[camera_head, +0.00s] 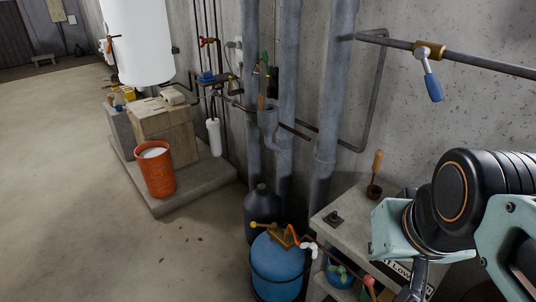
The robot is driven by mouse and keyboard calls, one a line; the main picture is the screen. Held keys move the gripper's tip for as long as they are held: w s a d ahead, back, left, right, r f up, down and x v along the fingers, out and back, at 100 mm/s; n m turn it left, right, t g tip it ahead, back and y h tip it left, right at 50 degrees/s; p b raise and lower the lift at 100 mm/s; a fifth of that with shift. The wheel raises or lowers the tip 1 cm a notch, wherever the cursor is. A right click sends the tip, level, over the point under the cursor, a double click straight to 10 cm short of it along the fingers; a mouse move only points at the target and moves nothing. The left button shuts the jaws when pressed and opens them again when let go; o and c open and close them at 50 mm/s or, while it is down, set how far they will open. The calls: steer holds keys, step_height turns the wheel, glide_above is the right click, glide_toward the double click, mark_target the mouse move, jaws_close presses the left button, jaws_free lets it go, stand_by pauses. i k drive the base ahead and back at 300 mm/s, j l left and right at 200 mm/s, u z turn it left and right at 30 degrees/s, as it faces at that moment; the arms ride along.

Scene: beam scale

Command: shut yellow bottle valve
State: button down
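A blue gas bottle (277,268) stands on the floor at the bottom centre. A brass valve (285,237) sits on top of it, with a small yellow knob (253,225) on its left side and an orange-red piece on its right. How far the valve is turned is too small to tell. My gripper (413,287) is only partly in view at the bottom right, to the right of the bottle and apart from the valve. Its fingertips are not clear.
A workbench (345,225) with a wooden-handled tool (376,172) stands right of the bottle. A dark canister (262,208) and vertical pipes (327,120) stand behind it. A blue-handled pipe valve (432,84) is at upper right. The floor at left is free.

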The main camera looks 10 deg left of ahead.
mark_target(253, 223)
steer(key=u, duration=0.55)
steer(key=k+l+z, duration=0.15)
steer(key=i+j+z, duration=0.15)
steer(key=z, duration=1.05)
steer(key=i+j, duration=0.1)
steer(key=j, duration=0.3)
steer(key=i+j, duration=0.1)
steer(key=j, duration=0.3)
steer(key=i+j, duration=0.1)
steer(key=j, duration=0.35)
steer(key=i+j, duration=0.1)
steer(key=j, duration=0.3)
steer(key=i+j, duration=0.1)
steer(key=j, duration=0.3)
steer(key=i+j, duration=0.1)
steer(key=j, duration=0.3)
